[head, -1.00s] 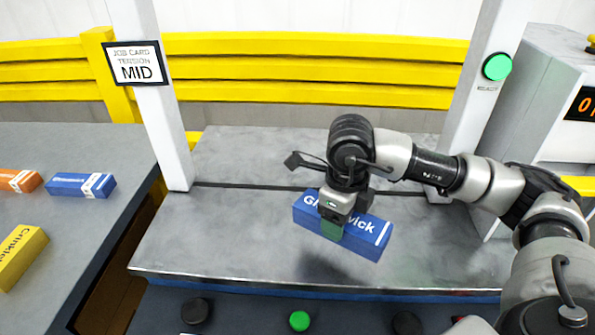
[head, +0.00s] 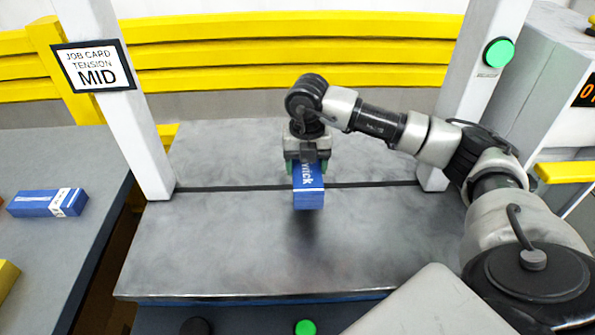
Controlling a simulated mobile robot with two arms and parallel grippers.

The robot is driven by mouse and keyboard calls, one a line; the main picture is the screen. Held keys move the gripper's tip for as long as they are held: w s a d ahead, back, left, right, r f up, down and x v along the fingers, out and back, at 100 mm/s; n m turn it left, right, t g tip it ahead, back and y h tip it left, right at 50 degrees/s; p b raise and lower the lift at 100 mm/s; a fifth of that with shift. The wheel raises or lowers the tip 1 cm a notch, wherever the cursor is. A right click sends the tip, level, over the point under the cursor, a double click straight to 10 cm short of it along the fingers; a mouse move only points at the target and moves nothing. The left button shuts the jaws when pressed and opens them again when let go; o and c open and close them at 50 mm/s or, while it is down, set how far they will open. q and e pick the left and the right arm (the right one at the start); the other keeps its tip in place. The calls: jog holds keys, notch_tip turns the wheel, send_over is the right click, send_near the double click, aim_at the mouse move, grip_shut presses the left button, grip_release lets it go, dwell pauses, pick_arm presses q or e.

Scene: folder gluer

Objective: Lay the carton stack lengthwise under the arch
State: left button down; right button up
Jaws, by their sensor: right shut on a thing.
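The carton stack (head: 309,196) is a blue block with white lettering, its visible end towards me and its long side running away from me. My right gripper (head: 307,168) is shut on it from above. The stack is over the grey metal bed, at the dark cross line between the posts; a shadow below it suggests it is held above the surface. Its far part is hidden by the gripper. The arch shows as a left white post (head: 122,110) and a right white post (head: 470,90); its top is out of view. My left gripper is not in view.
The grey bed (head: 220,245) is otherwise clear. Another blue carton (head: 30,203) lies on the left table (head: 60,260), with a yellow carton (head: 6,276) at the edge. A job card (head: 92,66) reads MID. A green button (head: 499,52) is on the right post.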

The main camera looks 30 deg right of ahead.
aim_at(298, 162)
jog(key=w+f, duration=0.1)
jog(key=w, duration=0.1)
jog(key=w+f, duration=0.1)
jog(key=shift+w+d+f, duration=0.1)
jog(key=shift+w+d, duration=0.05)
jog(key=shift+w, duration=0.2)
notch_tip(298, 162, down, 4)
jog(key=shift+r+p, duration=0.1)
jog(key=shift+p, duration=0.45)
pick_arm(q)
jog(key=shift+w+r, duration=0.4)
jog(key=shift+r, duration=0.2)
pick_arm(e)
jog(key=shift+f, duration=0.25)
jog(key=o, duration=1.1)
jog(key=shift+r, duration=0.2)
pick_arm(q)
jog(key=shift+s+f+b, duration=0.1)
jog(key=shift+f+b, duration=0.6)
jog(key=shift+b, duration=0.05)
pick_arm(e)
notch_tip(298, 162, up, 12)
